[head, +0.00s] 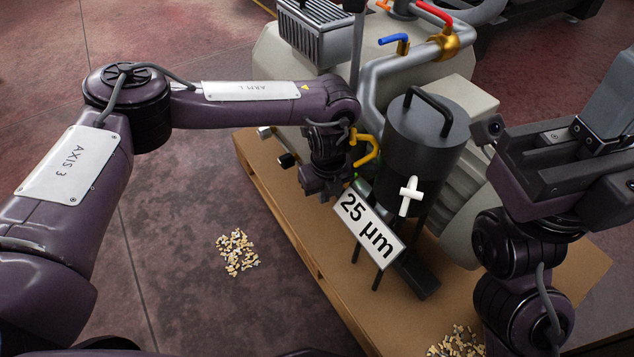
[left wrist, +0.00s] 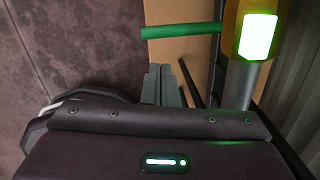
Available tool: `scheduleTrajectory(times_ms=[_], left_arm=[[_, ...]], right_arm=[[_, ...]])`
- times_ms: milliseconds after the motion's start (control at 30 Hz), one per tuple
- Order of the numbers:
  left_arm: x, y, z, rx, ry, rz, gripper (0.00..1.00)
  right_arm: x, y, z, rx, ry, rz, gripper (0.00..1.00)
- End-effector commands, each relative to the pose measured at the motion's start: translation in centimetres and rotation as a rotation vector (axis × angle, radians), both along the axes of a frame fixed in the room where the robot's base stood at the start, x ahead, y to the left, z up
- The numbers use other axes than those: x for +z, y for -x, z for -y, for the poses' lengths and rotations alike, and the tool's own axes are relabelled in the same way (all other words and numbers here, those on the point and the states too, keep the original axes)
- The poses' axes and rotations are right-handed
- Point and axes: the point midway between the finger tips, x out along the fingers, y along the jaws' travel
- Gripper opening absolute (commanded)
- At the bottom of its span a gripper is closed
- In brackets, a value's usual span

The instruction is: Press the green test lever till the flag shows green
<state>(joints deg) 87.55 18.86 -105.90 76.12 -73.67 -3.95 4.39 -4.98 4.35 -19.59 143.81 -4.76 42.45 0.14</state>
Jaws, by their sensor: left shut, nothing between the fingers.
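The green test lever (left wrist: 182,36) shows in the left wrist view as a green bar running left from a grey upright post (left wrist: 240,85). A window glowing bright green (left wrist: 258,37), apparently the flag, sits in a yellow-brown housing on the post. My left gripper (left wrist: 161,72) is shut and empty. Its tips appear just below the lever in the picture; I cannot tell whether they touch it. In the head view my left gripper (head: 325,192) points down beside the dark canister (head: 425,135), and the lever is mostly hidden there. My right gripper (head: 590,130) is at the right; its jaws are unclear.
A white "25 µm" plate (head: 368,226) and a white cross-shaped handle (head: 409,195) are close to the canister. A yellow curved pipe (head: 368,150) is near my left wrist. The pump stands on a brown pallet (head: 290,215). Loose pellets (head: 238,252) lie on the floor.

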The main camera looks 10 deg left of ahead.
Motion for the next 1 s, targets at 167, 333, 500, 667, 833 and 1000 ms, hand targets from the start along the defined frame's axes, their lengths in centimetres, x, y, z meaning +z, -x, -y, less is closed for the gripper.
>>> scheduleTrajectory(times_ms=[167,333,500,667,833,1000], left_arm=[[3.4,-0.3,0.0,0.004,0.003,0.002,0.00],[5.4,-0.4,0.0,0.004,0.003,0.003,0.00],[5.9,-0.5,-0.1,0.005,0.002,0.004,0.00],[5.8,-0.5,-0.1,0.005,0.002,0.004,0.00],[5.7,-0.5,-0.1,0.006,0.002,0.004,0.00],[5.7,-0.5,-0.1,0.006,0.002,0.004,0.00]], right_arm=[[3.1,0.0,0.0,0.000,0.000,0.000,0.00],[4.8,0.0,0.0,0.000,0.000,0.000,0.00],[5.2,0.0,0.0,0.000,0.000,0.000,0.00],[5.1,0.0,0.0,0.000,0.000,0.000,0.00],[5.1,0.0,0.0,0.000,0.000,0.000,0.00],[5.1,0.0,0.0,0.000,0.000,0.000,0.00]])
